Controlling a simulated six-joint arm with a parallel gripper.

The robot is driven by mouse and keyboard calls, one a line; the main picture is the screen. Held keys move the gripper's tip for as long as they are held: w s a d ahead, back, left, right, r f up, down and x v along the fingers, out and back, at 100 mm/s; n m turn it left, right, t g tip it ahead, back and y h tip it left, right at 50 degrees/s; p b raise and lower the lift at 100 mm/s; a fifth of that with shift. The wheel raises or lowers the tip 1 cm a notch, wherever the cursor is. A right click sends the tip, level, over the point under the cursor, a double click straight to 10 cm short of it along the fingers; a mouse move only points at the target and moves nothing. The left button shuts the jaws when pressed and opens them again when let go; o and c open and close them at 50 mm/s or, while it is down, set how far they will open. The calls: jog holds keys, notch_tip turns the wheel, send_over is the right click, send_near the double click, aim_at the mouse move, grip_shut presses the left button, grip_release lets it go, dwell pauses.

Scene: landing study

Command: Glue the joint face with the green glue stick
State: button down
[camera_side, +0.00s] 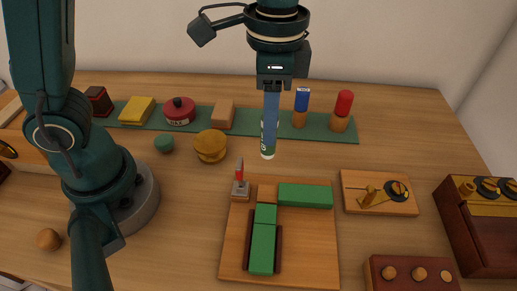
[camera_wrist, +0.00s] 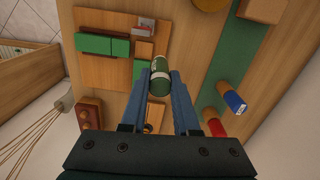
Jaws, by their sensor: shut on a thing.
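My gripper (camera_side: 269,140) is shut on the green glue stick (camera_side: 267,150), which points downward with a pale lower end, above the table behind the wooden board (camera_side: 232,262). In the wrist view the stick (camera_wrist: 158,84) sits between my two blue fingertips (camera_wrist: 160,80). On the board, one green block (camera_side: 305,196) lies crosswise at the back, and green blocks (camera_side: 262,248) lie in line between dark brown rails. The stick appears apart from the blocks. I cannot tell which surface is the joint face.
A red-tipped upright (camera_side: 239,175) stands at the board's back left corner. A blue-capped stick (camera_side: 302,101) and a red-capped stick (camera_side: 343,104) stand on the green strip (camera_side: 258,126). A small green round piece (camera_side: 164,144) and a tan round object (camera_side: 210,146) lie on the table.

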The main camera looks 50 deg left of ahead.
jog(key=shift+m, duration=0.4)
jog(key=shift+s+d+f, duration=0.2)
jog(key=shift+d+f, duration=0.1)
jog(key=shift+f, duration=0.55)
jog(key=shift+s+d+f, duration=0.2)
jog(key=shift+d+f, duration=0.05)
jog(key=shift+f, duration=0.65)
jog(key=shift+s+d+f, duration=0.2)
jog(key=shift+d+f, duration=0.1)
jog(key=shift+f, duration=0.55)
jog(key=shift+f, duration=0.6)
